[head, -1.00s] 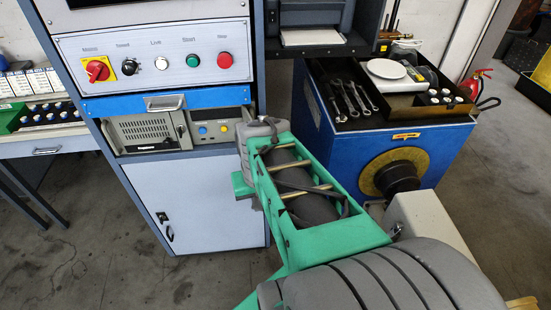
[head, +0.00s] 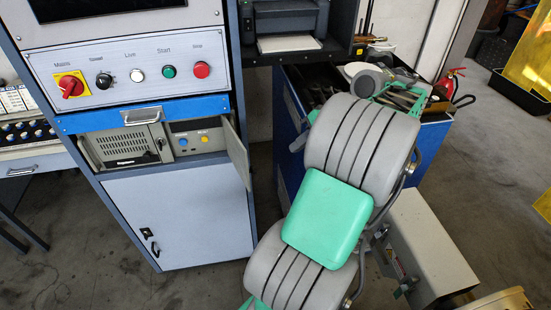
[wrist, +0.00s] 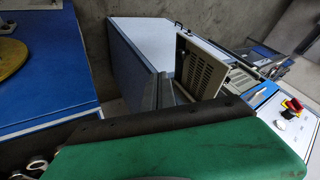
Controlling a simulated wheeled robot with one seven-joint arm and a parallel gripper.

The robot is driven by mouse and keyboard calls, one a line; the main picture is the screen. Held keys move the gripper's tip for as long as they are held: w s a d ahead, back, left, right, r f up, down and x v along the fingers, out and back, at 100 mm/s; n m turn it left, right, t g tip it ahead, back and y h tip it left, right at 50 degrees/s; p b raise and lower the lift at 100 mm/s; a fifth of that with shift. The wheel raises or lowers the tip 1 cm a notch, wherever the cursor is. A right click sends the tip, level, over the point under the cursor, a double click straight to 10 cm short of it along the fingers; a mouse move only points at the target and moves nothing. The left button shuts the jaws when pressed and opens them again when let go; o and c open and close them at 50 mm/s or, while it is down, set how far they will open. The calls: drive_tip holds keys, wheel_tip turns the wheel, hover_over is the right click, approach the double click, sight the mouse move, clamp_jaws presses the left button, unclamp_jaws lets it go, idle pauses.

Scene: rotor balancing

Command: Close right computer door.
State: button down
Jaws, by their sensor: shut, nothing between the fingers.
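The right computer door (head: 237,150) stands swung open at the right edge of the cabinet's computer bay, seen nearly edge-on. In the wrist view it is a beige vented panel (wrist: 200,65) sticking out from the cabinet. The left vented door (head: 125,145) lies flat across the left of the bay. My gripper's green and black body (wrist: 190,135) fills the bottom of the wrist view, in front of the open door with no contact visible. It is shut and empty. In the head view my grey and green arm hides it, to the right of the cabinet.
A blue drawer front (head: 140,115) is above the bay and a light lower cabinet door (head: 180,215) below it. A blue tool bench (head: 290,140) with tools stands at the right, behind my arm. Floor is open in front of the cabinet.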

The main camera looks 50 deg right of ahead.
drive_tip(key=w+a+f+b, duration=0.1)
drive_tip(key=w+a+f, duration=0.5)
drive_tip(key=f, duration=0.1)
drive_tip(key=shift+w+a+f+b, duration=0.2)
drive_tip(key=shift+w+f+b, duration=0.1)
drive_tip(key=shift+f+b, duration=0.1)
drive_tip(key=shift+a, duration=0.1)
